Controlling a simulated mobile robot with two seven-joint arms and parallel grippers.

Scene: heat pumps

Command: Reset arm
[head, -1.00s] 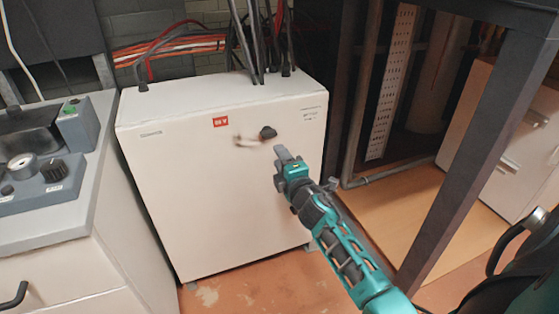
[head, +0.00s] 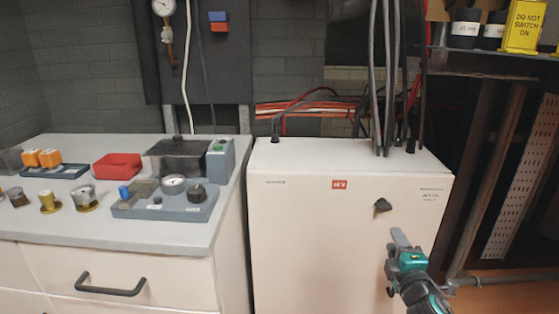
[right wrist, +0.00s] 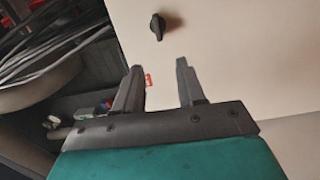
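My right gripper (head: 398,243) is in front of the white cabinet (head: 310,235), below and to the right of its black knob (head: 382,205). In the right wrist view its two grey fingers (right wrist: 160,75) stand apart with nothing between them. The knob also shows in that view (right wrist: 157,26), beyond the fingertips and clear of them. The cabinet front fills the upper right there. A red label (head: 339,184) is on the cabinet front. My left gripper is not in view.
A grey counter (head: 60,220) to the left holds a grey control unit (head: 165,205), a red box (head: 118,166) and several small fittings. Cables rise from the cabinet top.

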